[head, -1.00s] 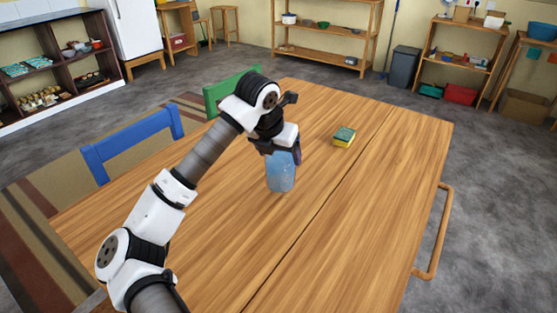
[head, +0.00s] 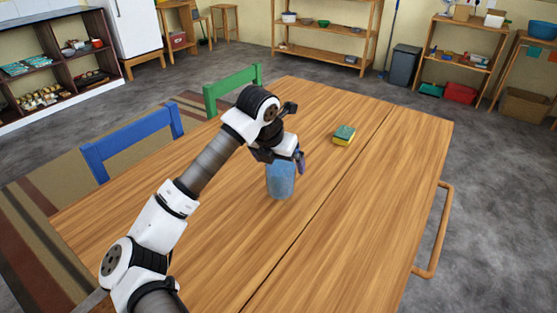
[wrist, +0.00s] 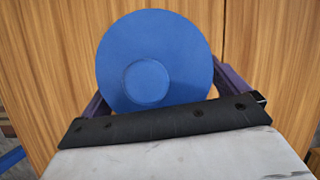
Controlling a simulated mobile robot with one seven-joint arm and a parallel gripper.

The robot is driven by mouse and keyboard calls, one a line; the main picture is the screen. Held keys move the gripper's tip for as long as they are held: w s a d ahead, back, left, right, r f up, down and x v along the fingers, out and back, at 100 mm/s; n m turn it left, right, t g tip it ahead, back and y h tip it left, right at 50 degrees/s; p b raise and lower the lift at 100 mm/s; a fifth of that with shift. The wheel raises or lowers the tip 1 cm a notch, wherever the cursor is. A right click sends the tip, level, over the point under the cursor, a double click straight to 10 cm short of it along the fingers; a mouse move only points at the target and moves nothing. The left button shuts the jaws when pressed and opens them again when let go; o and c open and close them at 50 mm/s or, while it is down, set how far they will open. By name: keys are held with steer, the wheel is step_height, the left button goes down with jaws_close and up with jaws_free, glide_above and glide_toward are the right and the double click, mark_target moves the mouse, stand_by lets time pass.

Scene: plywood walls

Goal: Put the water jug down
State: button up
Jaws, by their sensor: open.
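The water jug (head: 281,182) is translucent blue and stands upright on the wooden table (head: 345,190), left of the seam. Its round blue lid (wrist: 185,50) fills the upper middle of the wrist view. My gripper (head: 285,157) is at the jug's upper part, with its purple fingers open on either side of it. The fingertips are hidden behind the lid in the wrist view, so I cannot tell whether they touch the jug.
A green and yellow sponge (head: 344,135) lies on the table behind and right of the jug. A blue chair (head: 131,140) and a green chair (head: 232,88) stand along the left side. The table's right and front areas are clear.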

steer(key=shift+r, duration=0.1)
steer(key=v, duration=1.2)
steer(key=shift+b, duration=0.4)
